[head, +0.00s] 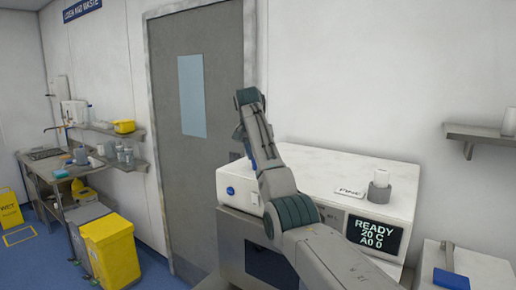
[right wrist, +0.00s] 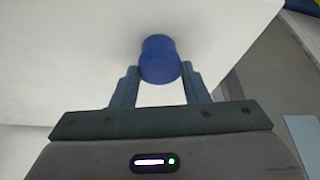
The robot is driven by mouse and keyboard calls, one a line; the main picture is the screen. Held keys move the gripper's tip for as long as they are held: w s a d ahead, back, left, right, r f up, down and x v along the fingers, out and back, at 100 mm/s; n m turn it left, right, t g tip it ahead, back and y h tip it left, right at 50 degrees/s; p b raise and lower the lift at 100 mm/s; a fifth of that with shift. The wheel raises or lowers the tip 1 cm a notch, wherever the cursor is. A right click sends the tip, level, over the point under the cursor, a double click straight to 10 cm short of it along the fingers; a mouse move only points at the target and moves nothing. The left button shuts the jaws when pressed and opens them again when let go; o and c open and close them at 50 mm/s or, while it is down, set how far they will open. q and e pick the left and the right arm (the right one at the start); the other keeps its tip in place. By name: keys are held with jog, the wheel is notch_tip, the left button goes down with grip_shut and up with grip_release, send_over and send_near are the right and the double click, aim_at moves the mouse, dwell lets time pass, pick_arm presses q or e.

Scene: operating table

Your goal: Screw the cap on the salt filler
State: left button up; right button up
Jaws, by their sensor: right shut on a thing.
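A ribbed blue cap (right wrist: 160,58) is between the fingertips of my right gripper (right wrist: 160,76) in the right wrist view. The gripper is shut on it. A plain white surface fills the view behind the cap; I cannot tell whether the cap touches it. In the head view my right arm reaches over the left part of the white-topped machine (head: 325,170), and a bit of blue shows beside the arm. The salt filler opening is not visible, and the arm hides part of the machine. My left gripper is not in view.
A grey holder with a white cylinder (head: 380,186) stands on the machine's right, beside a small label (head: 349,190). The display (head: 375,235) reads READY. A side unit with a blue item (head: 451,280) is at the right. Yellow bin (head: 110,248) and sink counter are left.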

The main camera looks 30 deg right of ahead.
jog(key=shift+m, duration=0.3)
jog(key=m+p, duration=0.1)
jog(key=p, duration=0.1)
jog(key=shift+w+r+m+g+p, duration=0.1)
jog(key=shift+r+m+g+p, duration=0.15)
jog(key=shift+m+g+p, duration=0.15)
jog(key=shift+f+m+h+p, duration=0.1)
jog(key=shift+m+h+p, duration=0.2)
jog(key=shift+p, duration=0.05)
jog(key=shift+f+m+g, duration=0.15)
jog(key=shift+m+g, duration=0.15)
jog(key=shift+m, duration=0.2)
jog(key=shift+w+m+g, duration=0.2)
jog(key=shift+m+g, duration=0.4)
jog(key=shift+m, duration=1.2)
